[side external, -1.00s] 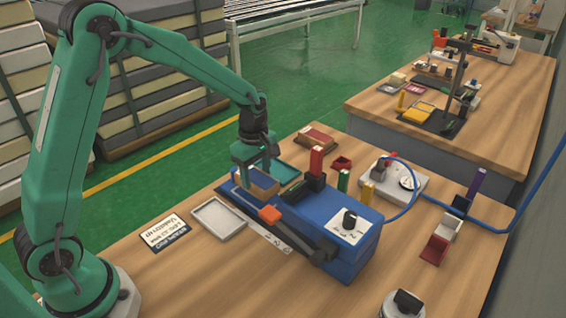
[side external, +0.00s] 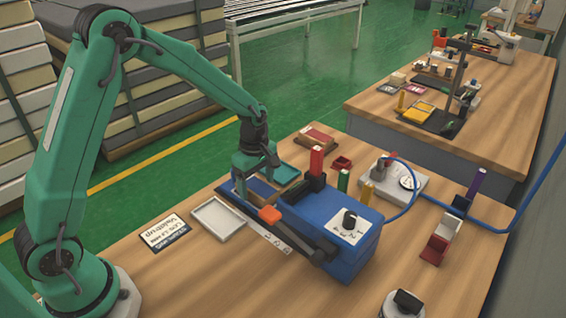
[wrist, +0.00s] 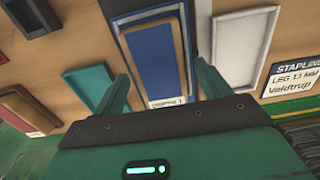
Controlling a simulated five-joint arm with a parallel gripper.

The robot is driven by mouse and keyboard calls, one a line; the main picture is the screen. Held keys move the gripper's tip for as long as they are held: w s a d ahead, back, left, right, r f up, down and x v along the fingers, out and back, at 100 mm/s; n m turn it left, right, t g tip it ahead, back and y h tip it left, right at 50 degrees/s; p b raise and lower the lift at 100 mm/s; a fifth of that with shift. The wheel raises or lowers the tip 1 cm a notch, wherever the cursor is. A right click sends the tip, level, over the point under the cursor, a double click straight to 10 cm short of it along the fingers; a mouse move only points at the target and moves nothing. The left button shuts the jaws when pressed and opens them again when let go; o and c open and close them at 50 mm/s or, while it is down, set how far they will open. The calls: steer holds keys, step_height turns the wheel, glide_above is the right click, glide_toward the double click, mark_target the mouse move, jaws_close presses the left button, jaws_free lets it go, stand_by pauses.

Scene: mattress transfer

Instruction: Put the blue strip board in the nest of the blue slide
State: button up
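The blue strip board (wrist: 152,62), a blue face with a tan edge, lies at the blue slide in the wrist view. In the side view its tan edge (side external: 262,196) shows below my gripper (side external: 256,176). The blue slide (side external: 345,262) is the long blue body on the table. The wrist view shows my gripper (wrist: 161,88) open, one finger on each side of the board, with gaps between. The board looks low on the slide; I cannot tell whether it is fully seated, as my gripper hides part of the nest.
A white tray (side external: 219,219) lies left of the slide, with a printed card (side external: 165,232) beside it. A teal tray (side external: 285,173) lies behind it. A red upright block (side external: 316,162) and a green one (side external: 344,180) stand close by. A blue hose (side external: 413,190) curves at the right.

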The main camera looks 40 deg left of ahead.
mark_target(255, 187)
step_height(255, 187, up, 12)
steer(key=shift+r, duration=0.2)
stand_by(0.7)
stand_by(0.5)
steer(key=s+r+m+t, duration=0.2)
steer(key=s+r+m, duration=0.2)
steer(key=s+m, duration=0.5)
steer(key=s+r+m+t, duration=0.3)
steer(key=s+m, duration=0.6)
steer(key=s, duration=0.4)
steer(key=shift+s+a+r+t, duration=0.25)
steer(key=shift+s+r+t, duration=0.05)
steer(key=shift+r, duration=0.45)
